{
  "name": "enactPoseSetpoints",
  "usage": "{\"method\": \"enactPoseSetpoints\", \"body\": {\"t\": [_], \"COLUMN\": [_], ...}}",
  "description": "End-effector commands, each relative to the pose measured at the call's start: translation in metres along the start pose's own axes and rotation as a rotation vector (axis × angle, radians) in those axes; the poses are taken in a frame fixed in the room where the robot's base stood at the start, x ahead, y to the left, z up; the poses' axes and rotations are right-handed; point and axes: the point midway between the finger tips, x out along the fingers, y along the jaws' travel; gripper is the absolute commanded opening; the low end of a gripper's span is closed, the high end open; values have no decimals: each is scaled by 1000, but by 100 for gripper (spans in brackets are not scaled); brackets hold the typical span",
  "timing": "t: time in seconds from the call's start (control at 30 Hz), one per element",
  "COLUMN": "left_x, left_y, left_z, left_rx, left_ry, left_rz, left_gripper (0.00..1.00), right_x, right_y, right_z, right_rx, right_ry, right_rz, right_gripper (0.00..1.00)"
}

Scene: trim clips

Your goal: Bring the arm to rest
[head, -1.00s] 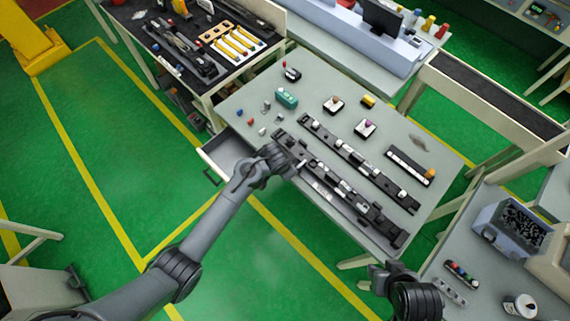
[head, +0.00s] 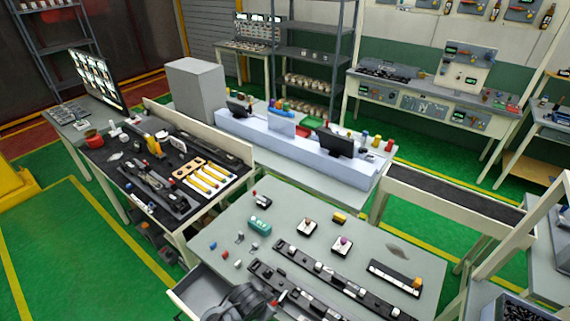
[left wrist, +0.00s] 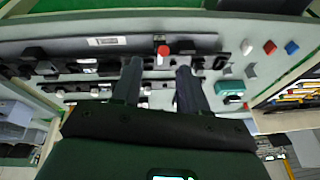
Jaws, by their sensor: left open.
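My left gripper (left wrist: 157,82) is open, its two dark fingers apart above the work table in the left wrist view. A red-topped white piece (left wrist: 163,52) shows beyond the fingertips, apparently on the near black rail (left wrist: 205,42). No piece is visibly held. In the head view my left arm (head: 243,301) is low, beside the near end of that rail, and its fingertips are hard to make out. A second black rail (head: 345,282) with light clips lies behind it on the grey table (head: 310,215). My right gripper is out of view.
An open drawer (head: 198,292) juts from the table's left side. Small loose red, blue and grey pieces (head: 213,245) lie near the left edge. A teal block (head: 259,226) and small fixtures (head: 307,227) stand farther back. A tool bench (head: 160,170) adjoins at left.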

Motion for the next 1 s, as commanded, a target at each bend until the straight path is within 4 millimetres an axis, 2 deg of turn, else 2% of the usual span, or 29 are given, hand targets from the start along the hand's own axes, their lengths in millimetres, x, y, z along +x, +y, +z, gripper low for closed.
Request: {"method": "enactPoseSetpoints", "body": {"t": [0.17,0.27,0.37,0.47,0.53,0.67,0.8,0.9,1.0], "left_x": [25,29,13,-19,-49,-106,-157,-183,-198], "left_y": [33,61,81,91,92,84,67,54,48], "left_z": [55,107,155,194,216,235,231,221,216], "left_rx": [-14,-41,-102,-180,-242,-345,-431,-473,-503], "left_ry": [-86,-138,-168,-184,-187,-167,-112,-63,-37], "left_rz": [58,95,100,81,56,3,-49,-77,-88], "left_gripper": [43,43,43,43,43,43,43,43,43], "right_x": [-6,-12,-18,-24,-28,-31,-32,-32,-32], "right_y": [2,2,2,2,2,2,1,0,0], "right_z": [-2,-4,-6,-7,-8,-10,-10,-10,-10], "right_rx": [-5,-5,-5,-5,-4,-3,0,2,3], "right_ry": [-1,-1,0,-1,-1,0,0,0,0], "right_rz": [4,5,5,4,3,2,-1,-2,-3], "right_gripper": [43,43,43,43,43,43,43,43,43]}}
